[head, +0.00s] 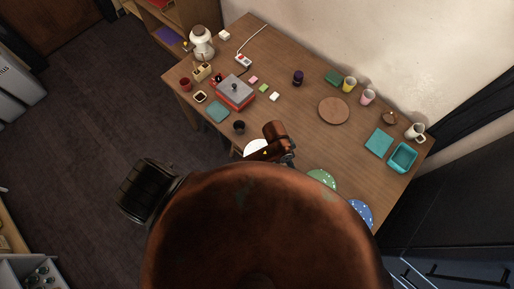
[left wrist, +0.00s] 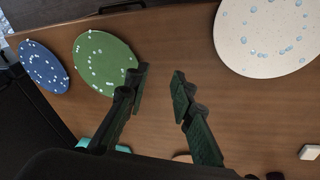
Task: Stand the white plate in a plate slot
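The white plate (head: 256,146) lies near the table's near edge in the head view, partly covered by my copper arm. In the left wrist view the white plate (left wrist: 268,38) has pale blue spots, lies flat at the upper right and is cut off by the frame. My left gripper (left wrist: 160,74) is open and empty above the bare table, between the white plate and a green plate (left wrist: 105,62); it touches neither plate. In the head view I cannot make out its fingers. My right gripper is not in view. I cannot make out a plate slot.
A blue plate (left wrist: 44,67) lies beside the green one. A round brown mat (head: 334,111), teal tray (head: 402,157), cups and a red box (head: 235,95) stand farther back. A dark cup (head: 239,127) is near the white plate. The table's middle is mostly clear.

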